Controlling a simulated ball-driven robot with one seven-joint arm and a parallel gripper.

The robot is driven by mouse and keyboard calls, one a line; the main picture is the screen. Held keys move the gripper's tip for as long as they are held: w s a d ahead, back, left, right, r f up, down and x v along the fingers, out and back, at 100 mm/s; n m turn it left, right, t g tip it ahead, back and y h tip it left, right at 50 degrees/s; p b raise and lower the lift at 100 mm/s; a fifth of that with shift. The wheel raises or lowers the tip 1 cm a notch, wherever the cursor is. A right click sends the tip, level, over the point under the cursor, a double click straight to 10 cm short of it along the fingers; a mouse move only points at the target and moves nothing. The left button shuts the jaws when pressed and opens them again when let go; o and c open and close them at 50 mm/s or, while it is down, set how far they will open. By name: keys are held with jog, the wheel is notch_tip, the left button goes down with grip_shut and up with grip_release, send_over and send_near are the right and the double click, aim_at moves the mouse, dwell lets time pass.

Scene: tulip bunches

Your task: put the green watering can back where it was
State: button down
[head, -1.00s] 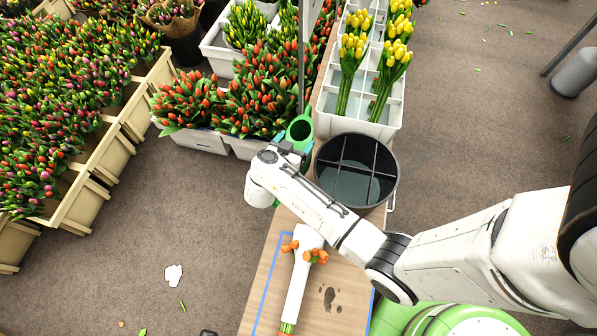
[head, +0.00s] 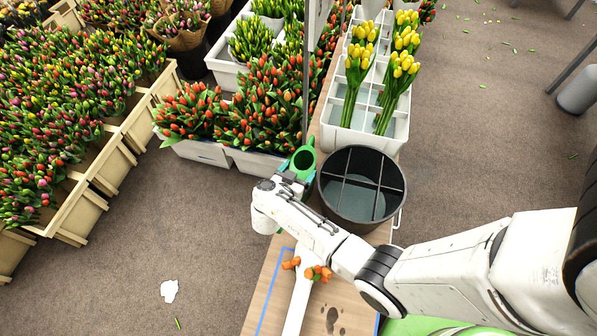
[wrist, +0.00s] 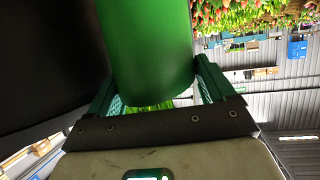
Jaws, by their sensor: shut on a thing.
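The green watering can (head: 303,161) is at the left edge of the wooden bench, beside the black divided bucket (head: 361,187). My gripper (head: 290,182) is shut on the can, which sits between its teal fingers. In the wrist view the can (wrist: 147,50) fills the upper middle, with my gripper (wrist: 158,95) on either side of it. My arm hides the can's lower part, so I cannot tell whether its base touches the bench.
A white divided crate with yellow tulips (head: 398,128) stands behind the bucket. Boxes of orange tulips (head: 263,118) are behind the can. A white-wrapped orange bunch (head: 301,292) lies on the bench (head: 262,318) in front. A thin grey post (head: 305,85) rises close behind the can.

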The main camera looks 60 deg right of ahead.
grip_release()
